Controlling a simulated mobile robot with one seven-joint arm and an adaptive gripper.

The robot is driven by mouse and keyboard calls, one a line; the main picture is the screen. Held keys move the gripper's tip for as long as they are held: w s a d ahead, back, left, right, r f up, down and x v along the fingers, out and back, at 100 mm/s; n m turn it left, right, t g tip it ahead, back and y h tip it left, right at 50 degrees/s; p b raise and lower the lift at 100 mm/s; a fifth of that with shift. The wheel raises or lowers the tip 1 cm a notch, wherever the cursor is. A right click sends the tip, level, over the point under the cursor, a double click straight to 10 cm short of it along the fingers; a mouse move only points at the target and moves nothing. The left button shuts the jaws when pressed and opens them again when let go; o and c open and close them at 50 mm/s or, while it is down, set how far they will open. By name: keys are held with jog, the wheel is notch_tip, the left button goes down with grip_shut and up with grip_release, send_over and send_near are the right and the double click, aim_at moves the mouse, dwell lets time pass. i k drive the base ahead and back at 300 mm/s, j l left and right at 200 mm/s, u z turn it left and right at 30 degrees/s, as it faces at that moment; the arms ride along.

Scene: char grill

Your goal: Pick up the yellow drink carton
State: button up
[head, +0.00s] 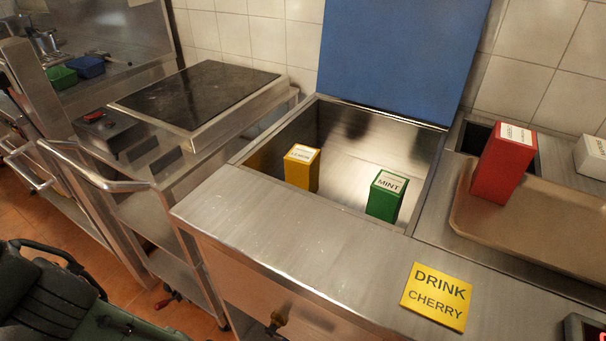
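The yellow drink carton (302,172) stands upright inside a recessed metal bin (345,142), near its front left side. Its white top label seems to read LEMON, though the print is small. Dark, black and green parts at the lower left corner look like my own arm. My gripper's fingertips cannot be made out there, so whether it is open or shut does not show. Nothing touches the yellow carton.
A green MINT carton (386,196) stands right of the yellow one in the bin. A blue lid (400,55) stands raised behind. A yellow DRINK CHERRY sign (437,296) lies on the counter (290,238). A black-topped griddle (200,100) is left.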

aim_at(302, 162)
jog(key=k+l+z, duration=0.25)
jog(key=k, duration=0.2)
jog(key=k+l+z, duration=0.1)
jog(key=k+z, duration=0.2)
jog(key=k, duration=0.15)
jog(key=k+l+z, duration=0.25)
jog(key=i+l, duration=0.1)
jog(key=i, duration=1.2)
